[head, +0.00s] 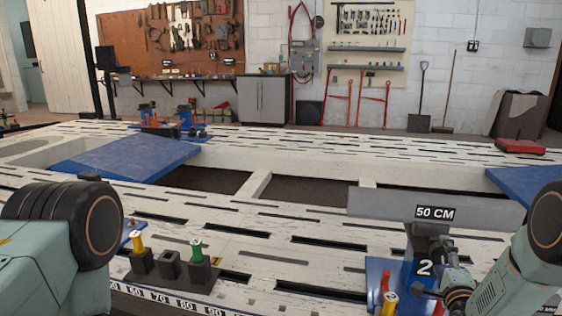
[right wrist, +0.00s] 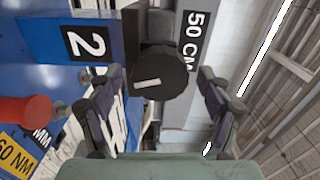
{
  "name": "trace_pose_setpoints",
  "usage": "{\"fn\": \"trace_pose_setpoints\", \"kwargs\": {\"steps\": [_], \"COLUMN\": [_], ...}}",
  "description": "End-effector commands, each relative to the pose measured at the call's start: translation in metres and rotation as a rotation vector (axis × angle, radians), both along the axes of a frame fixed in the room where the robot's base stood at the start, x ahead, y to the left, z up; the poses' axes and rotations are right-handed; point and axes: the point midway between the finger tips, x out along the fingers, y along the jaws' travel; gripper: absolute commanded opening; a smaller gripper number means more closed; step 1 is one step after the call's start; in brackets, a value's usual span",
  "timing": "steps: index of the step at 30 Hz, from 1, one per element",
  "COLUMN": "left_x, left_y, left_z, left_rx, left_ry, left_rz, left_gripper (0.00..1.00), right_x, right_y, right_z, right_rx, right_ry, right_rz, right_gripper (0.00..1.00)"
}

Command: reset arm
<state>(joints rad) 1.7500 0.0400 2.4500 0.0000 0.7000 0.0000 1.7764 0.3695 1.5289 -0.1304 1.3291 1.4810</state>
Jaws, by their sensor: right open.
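A grey beam (head: 385,206) labelled "50 CM" lies level above a blue stand (head: 374,272) marked "2". In the right wrist view the beam (right wrist: 188,85) and the blue stand (right wrist: 50,38) show at close range. A dark round knob (right wrist: 160,75) with a white line mark faces the right wrist camera. My right gripper (head: 441,268) is at the stand, under the beam. Its two open fingers (right wrist: 160,100) are on either side of the knob in that view; I cannot tell whether they touch it. My left arm is at the left edge, its gripper out of sight.
A dark holder (head: 170,281) carries a yellow-handled (head: 137,244) and a green-handled piece (head: 196,251), with an empty middle post. A yellow-topped piece (head: 389,302) and a red part (head: 386,279) stand near the blue stand. Blue plates (head: 125,158) lie across the slotted white frame (head: 270,222).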

Motion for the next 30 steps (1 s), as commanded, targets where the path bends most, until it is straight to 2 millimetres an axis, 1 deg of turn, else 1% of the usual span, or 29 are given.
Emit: {"fn": "trace_pose_setpoints", "kwargs": {"steps": [1,6,12,25,30], "left_x": [0.0000,0.0000,0.0000,0.0000,-0.0003], "left_y": [0.0000,0.0000,0.0000,0.0000,0.0004], "left_z": [0.0037,0.0089,0.0118,0.0119,0.0119], "left_rx": [0.000,0.000,0.000,0.000,0.001], "left_ry": [0.000,0.000,0.000,0.000,0.002], "left_rz": [0.000,0.000,0.000,0.000,0.006], "left_gripper": [0.47,0.47,0.47,0.47,0.47], "right_x": [0.0001,0.0003,0.0001,0.0003,0.0025], "right_y": [0.0003,0.0002,0.0001,0.0002,0.0077], "right_z": [0.0014,0.0012,0.0004,-0.0001,-0.0022], "right_rx": [-0.038,-0.165,-0.256,-0.277,-0.288], "right_ry": [0.009,0.040,0.061,0.067,0.076], "right_rz": [0.000,0.000,0.000,0.000,0.017], "right_gripper": [0.79,0.79,0.79,0.79,0.79]}}
